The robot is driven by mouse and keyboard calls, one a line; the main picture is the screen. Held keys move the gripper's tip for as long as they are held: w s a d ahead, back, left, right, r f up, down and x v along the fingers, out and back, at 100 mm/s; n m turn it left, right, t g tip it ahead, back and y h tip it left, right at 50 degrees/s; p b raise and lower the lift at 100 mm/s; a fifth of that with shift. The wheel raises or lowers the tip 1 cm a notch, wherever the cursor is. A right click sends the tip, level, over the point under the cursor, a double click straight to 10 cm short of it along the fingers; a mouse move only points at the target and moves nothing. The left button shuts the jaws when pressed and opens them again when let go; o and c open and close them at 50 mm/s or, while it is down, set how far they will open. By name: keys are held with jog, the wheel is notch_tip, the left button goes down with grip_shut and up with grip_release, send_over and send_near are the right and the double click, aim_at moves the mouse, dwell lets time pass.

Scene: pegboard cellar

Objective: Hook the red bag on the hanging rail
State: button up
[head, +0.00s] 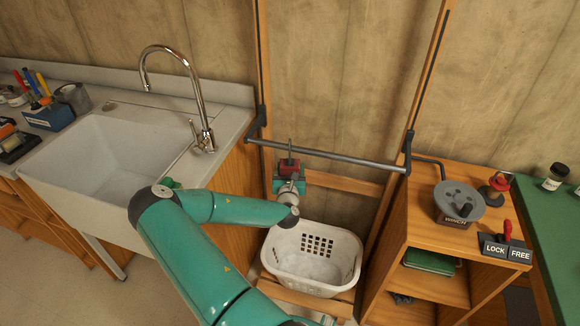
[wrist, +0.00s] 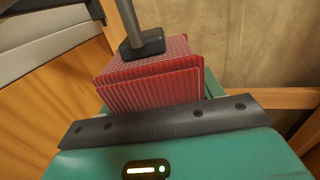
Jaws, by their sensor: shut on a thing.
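The red bag (head: 289,167) is a small boxy, ribbed red thing, large in the wrist view (wrist: 155,80). A grey stem rises from a dark block on its top; in the head view it ends in a thin hook. My gripper (head: 290,181) is shut on the bag from below and holds it upright. The hanging rail (head: 330,157) is a grey bar between two wooden uprights. The bag is near the rail's left part, with its stem overlapping the rail in the picture. I cannot tell whether the hook is over the rail or apart from it.
A white basket (head: 313,285) stands below the rail. A sink (head: 100,160) with a tall tap (head: 200,95) is at left. At right, a wooden cabinet (head: 450,220) carries a winch (head: 460,203) and a LOCK/FREE lever (head: 506,240).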

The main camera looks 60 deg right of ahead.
jog(key=shift+f, duration=0.35)
jog(key=o, duration=1.2)
jog(key=shift+a, duration=0.1)
jog(key=v, duration=1.3)
jog(key=shift+s+a, duration=0.2)
jog(key=shift+a, duration=0.05)
